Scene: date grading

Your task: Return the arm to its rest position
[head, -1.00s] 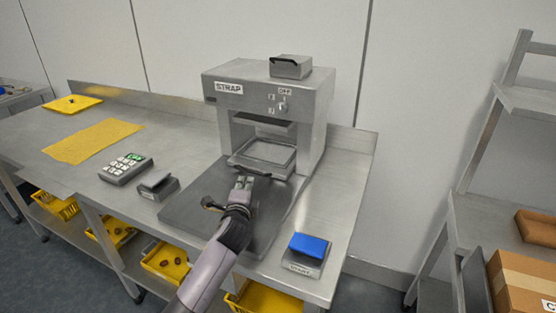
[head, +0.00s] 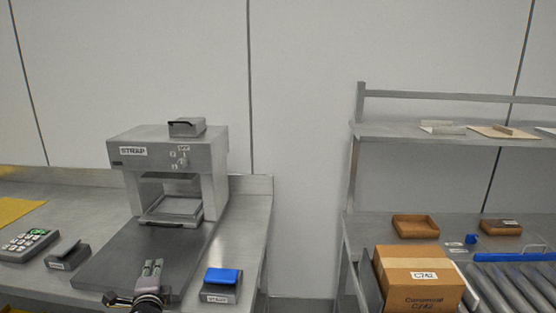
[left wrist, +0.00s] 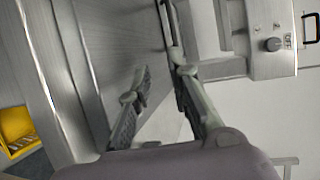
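My left gripper (head: 151,266) is in front of the strapping machine (head: 168,152), over the dark plate (head: 120,262) on the steel bench. In the left wrist view, its two fingers (left wrist: 162,78) are apart with nothing between them. The machine, marked STRAP, has an open bay with a framed tray (head: 172,208) in it. The machine with its knob also shows in the left wrist view (left wrist: 262,62). Most of my left arm is below the head picture. My right gripper is in neither view.
A blue-topped START block (head: 224,277) stands right of the plate. A grey block (head: 67,256) and a keypad (head: 28,243) stand left of it. Across a gap, a rack holds a cardboard box (head: 418,275), brown trays (head: 415,226) and rollers (head: 505,285).

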